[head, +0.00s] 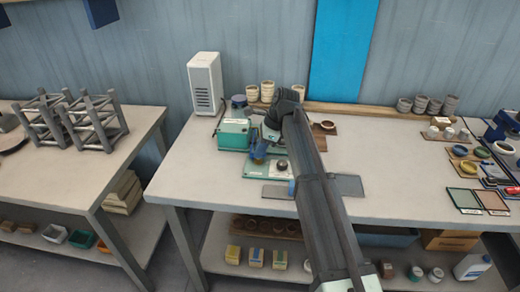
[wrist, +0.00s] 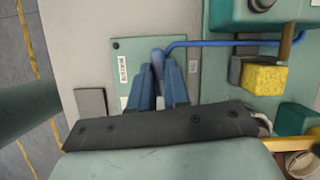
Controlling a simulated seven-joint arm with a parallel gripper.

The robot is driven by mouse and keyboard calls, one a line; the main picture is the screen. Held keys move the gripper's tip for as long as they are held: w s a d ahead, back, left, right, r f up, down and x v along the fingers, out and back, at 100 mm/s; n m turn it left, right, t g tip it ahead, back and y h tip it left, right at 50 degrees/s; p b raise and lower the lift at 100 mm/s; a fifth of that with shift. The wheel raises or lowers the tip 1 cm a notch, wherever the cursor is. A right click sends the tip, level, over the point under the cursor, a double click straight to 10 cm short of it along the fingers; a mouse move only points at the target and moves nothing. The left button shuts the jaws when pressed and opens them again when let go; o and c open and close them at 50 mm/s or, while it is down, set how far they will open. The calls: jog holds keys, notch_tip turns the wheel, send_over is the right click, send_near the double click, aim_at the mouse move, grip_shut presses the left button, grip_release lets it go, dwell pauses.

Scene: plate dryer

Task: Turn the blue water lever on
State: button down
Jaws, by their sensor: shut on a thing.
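My gripper (wrist: 158,75) has two blue fingers, shut on the upright blue lever (wrist: 157,60) above a pale green base plate (wrist: 126,48). A thin blue pipe (wrist: 225,43) runs right from near the lever towards the teal machine (wrist: 268,12). In the head view my gripper (head: 258,155) is low at the front of the teal machine (head: 234,134), over the green base plate (head: 256,170). The arm and gripper hide the lever there, and the fingers cover its lower part in the wrist view.
A yellow block (wrist: 262,78) sits right of the fingers. A white box unit (head: 205,83) and stacked cups (head: 267,90) stand behind the machine. A grey mat (head: 348,185) lies right of the plate.

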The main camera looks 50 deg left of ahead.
jog(key=n, duration=0.2)
jog(key=n+h, duration=0.1)
jog(key=n, duration=0.1)
jog(key=n+g+h, duration=0.1)
jog(key=n, duration=0.1)
jog(key=shift+w+a, duration=0.1)
jog(key=shift+a, duration=0.15)
jog(key=n+h, duration=0.2)
jog(key=n, duration=0.3)
jog(key=shift+f+n, duration=0.1)
jog(key=shift+n, duration=0.2)
jog(key=shift+t, duration=0.3)
jog(key=c, duration=1.1)
grip_release()
